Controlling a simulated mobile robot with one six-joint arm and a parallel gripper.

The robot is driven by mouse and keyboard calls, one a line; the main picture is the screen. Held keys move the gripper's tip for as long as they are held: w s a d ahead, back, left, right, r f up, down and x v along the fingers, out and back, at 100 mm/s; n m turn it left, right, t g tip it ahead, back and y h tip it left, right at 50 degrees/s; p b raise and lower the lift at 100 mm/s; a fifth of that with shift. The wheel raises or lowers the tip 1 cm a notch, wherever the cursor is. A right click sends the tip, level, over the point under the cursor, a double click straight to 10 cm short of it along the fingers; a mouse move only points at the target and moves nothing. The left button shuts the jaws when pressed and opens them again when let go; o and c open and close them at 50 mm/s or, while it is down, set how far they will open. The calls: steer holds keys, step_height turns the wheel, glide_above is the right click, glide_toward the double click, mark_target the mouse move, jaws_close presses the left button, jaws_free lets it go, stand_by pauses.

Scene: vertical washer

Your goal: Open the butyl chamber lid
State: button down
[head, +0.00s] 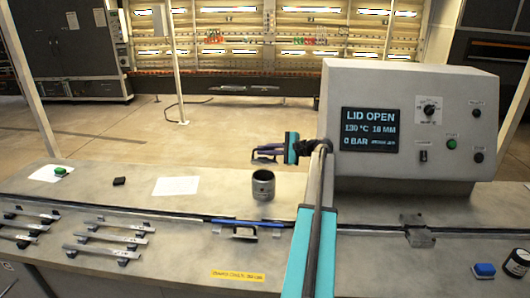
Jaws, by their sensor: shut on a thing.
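A grey control box (405,140) stands at the right of the bench, and its dark screen (370,130) reads "LID OPEN". I cannot clearly pick out the butyl chamber lid itself. My teal and black arm rises in front of the box. My gripper (267,152) is left of the box, above and just behind a dark metallic cylindrical pot (263,185). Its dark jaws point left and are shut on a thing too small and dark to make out. The pot stands upright on the bench, apart from the jaws as far as I can see.
A blue bar with a metal fitting (246,229) lies in front of the pot. Several metal bars (106,247) lie at the left of the bench (190,215). White papers (176,186) lie behind.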

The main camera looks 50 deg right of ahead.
steer(key=shift+d, duration=0.2)
steer(key=c, duration=2.1)
jaws_free()
steer(key=shift+f, duration=0.1)
steer(key=shift+s, duration=0.1)
